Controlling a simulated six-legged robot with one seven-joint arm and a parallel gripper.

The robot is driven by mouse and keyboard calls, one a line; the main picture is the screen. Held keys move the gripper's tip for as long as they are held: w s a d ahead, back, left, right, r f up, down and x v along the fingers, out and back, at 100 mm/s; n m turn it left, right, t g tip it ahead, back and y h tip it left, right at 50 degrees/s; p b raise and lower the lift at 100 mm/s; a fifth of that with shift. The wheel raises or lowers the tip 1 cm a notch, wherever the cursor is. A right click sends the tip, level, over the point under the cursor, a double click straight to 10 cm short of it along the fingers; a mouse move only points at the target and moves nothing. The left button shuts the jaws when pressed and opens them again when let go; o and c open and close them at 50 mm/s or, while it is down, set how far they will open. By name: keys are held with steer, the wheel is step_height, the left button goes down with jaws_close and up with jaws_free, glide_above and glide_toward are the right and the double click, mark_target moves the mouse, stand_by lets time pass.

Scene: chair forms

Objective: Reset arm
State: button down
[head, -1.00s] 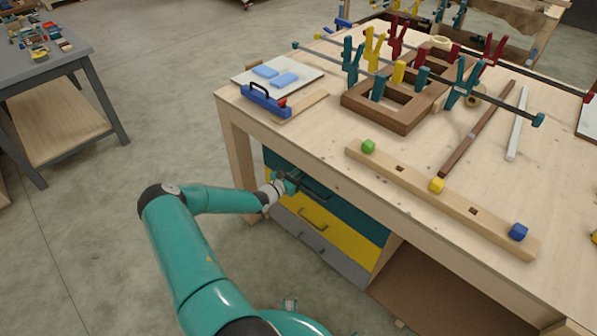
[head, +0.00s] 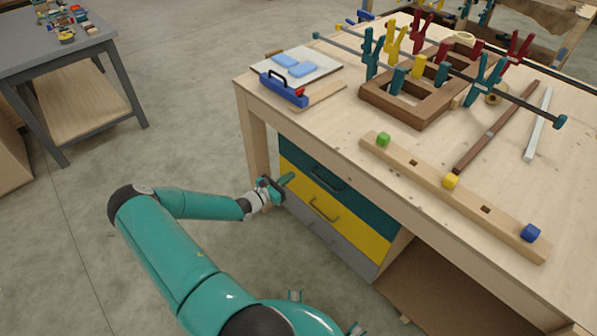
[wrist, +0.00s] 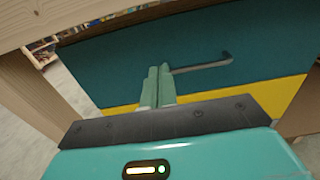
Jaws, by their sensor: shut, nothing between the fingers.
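My gripper (head: 285,181) is shut and empty. It is in front of the drawer unit under the workbench, at the left part of the teal top drawer (head: 308,162). In the wrist view my gripper (wrist: 160,72) points at the face of the teal drawer (wrist: 120,55). The drawer's dark handle (wrist: 202,66) shows just right of the fingertips. I cannot tell whether the fingertips touch the handle, but in the head view the handle (head: 328,180) looks apart from them. The drawer looks closed.
Below are a yellow drawer (head: 340,212) and a grey drawer (head: 320,236). The workbench top (head: 350,115) overhangs them, with a leg (head: 256,140) left of my gripper. A grey table (head: 50,50) stands at the far left. The floor (head: 190,100) between is clear.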

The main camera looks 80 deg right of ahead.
steer(key=shift+w+a, duration=0.4)
steer(key=shift+a, duration=0.1)
steer(key=w+a+r+m+t+y, duration=0.4)
steer(key=w+a+r+m, duration=0.1)
steer(key=w+a+r, duration=0.8)
steer(key=w+a+r+m+t+y, duration=0.4)
steer(key=w+a+r+m, duration=0.2)
steer(key=w+a+r, duration=0.6)
steer(key=w+a+r+t+y, duration=0.15)
steer(key=a+r, duration=0.25)
steer(key=a, duration=0.5)
steer(key=w+a+r+t+y, duration=0.1)
steer(key=w+a+r+t, duration=0.2)
steer(key=a, duration=0.5)
steer(key=s+a+r+t+y, duration=0.1)
steer(key=s+a+r+t, duration=0.1)
steer(key=a, duration=0.6)
steer(key=s+a+r+n+t+y, duration=0.1)
steer(key=s+a+r+t+y, duration=0.1)
steer(key=s+a+r, duration=0.3)
steer(key=a+r+t, duration=0.1)
steer(key=a+r, duration=0.1)
steer(key=a, duration=0.2)
steer(key=shift+s+a, duration=0.15)
steer(key=shift+s, duration=0.05)
